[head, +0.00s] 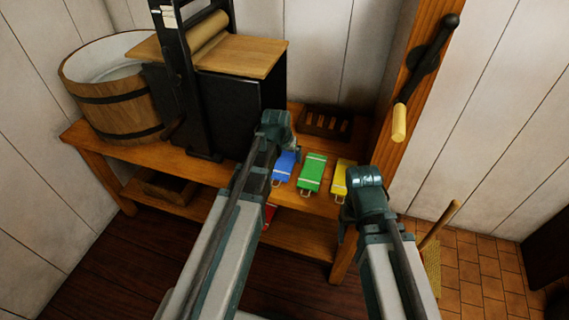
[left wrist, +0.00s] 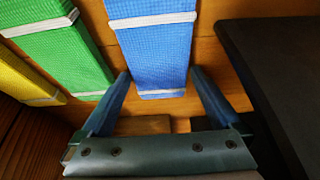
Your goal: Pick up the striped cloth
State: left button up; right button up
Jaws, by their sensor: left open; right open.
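Blue (head: 285,163), green (head: 311,172) and yellow (head: 341,175) folded cloths, each with pale bands across it, lie side by side on the wooden table. I cannot tell which of them is the striped cloth. My left gripper (head: 292,148) is at the blue cloth. In the left wrist view its open fingers (left wrist: 160,82) stand either side of the near end of the blue cloth (left wrist: 152,45), with nothing clearly gripped. The green cloth (left wrist: 65,50) lies to the left there. My right gripper (head: 350,200) is open in front of the yellow cloth and partly hides it.
A black mangle (head: 215,100) with a wooden top stands left of the cloths, beside a wooden tub (head: 115,95). A slatted wooden rack (head: 326,122) lies behind them. A post with a crank (head: 425,70) rises at right. A red item (head: 269,214) shows below the tabletop.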

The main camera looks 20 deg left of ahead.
pick_arm(q)
jog(key=shift+f, duration=0.15)
jog(key=c, duration=1.3)
